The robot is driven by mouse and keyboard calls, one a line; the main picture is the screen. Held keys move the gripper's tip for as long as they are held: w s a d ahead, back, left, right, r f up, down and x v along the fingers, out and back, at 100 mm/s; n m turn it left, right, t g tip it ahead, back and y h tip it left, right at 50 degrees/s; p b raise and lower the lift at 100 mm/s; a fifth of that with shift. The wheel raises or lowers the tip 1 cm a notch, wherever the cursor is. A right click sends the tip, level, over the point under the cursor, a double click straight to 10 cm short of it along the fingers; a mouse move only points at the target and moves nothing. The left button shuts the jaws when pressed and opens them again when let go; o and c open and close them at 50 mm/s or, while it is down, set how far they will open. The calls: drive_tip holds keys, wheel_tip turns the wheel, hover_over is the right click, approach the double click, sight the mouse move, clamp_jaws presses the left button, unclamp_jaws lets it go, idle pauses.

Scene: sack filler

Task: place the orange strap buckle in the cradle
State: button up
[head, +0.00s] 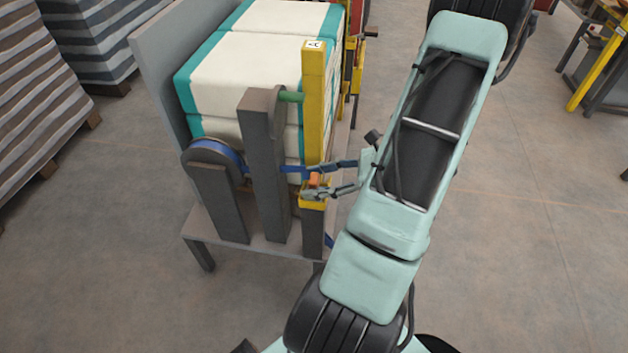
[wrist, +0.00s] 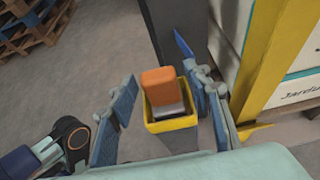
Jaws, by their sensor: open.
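The orange strap buckle (wrist: 160,82) stands in the yellow cradle (wrist: 173,124), its grey lower part inside the rim and its orange top above it. In the head view the buckle (head: 315,180) is a small orange patch over the cradle (head: 312,205), partly hidden by my fingers. My gripper (wrist: 162,85) is open, with one blue-padded finger on each side of the buckle and cradle. A gap shows on the left side; the right finger is close to the cradle, and I cannot tell whether it touches.
A yellow post (head: 315,105) rises right beside the cradle. White and teal sacks (head: 245,75) are stacked behind it on a grey stand (head: 230,235). A blue strap (head: 225,152) runs around a reel on the left. Open floor lies to the right.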

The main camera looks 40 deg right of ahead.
drive_tip(key=p+v, duration=0.2)
drive_tip(key=v, duration=0.9)
drive_tip(key=shift+s+p, duration=0.2)
drive_tip(key=shift+p, duration=0.2)
